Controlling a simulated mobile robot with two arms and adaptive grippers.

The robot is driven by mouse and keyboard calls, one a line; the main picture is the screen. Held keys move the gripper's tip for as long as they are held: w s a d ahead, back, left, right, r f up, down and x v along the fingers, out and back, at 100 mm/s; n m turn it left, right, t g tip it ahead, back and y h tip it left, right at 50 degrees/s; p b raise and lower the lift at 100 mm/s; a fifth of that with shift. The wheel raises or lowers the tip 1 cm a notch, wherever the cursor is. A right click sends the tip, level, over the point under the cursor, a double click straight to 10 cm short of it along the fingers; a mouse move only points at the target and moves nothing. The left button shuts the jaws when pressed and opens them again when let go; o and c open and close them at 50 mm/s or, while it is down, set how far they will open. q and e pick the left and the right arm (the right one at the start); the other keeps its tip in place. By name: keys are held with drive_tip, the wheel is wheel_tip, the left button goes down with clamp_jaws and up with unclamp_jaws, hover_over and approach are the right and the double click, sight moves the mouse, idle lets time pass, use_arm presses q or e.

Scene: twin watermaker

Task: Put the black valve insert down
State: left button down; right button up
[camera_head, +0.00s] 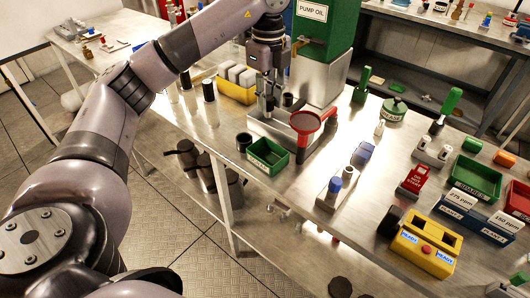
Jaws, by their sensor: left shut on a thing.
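My left gripper (268,106) points down in front of the green pump oil dispenser, over a metal block on the near edge of the table. It is shut on a small dark piece, which I take to be the black valve insert; the fingers hide most of it. I cannot tell if the piece touches the block. A short black cylinder (287,100) stands just right of the fingers. My right gripper is not in view.
The green bin (268,157) and a red funnel (305,123) stand close to the gripper. The pump oil dispenser (325,30) rises behind it. A yellow bin (236,91) with white items is to the left. A yellow device (425,245) stands at right.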

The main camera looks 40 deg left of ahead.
use_arm(q)
wheel_tip(320, 180, down, 12)
drive_tip(key=shift+r+p, duration=0.2)
drive_tip(key=shift+p, duration=0.1)
wheel_tip(320, 180, down, 4)
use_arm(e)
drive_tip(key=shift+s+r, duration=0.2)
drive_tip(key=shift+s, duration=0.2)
use_arm(q)
drive_tip(key=shift+f, duration=0.15)
drive_tip(key=c, duration=1.7)
unclamp_jaws()
drive_tip(key=shift+o, duration=0.2)
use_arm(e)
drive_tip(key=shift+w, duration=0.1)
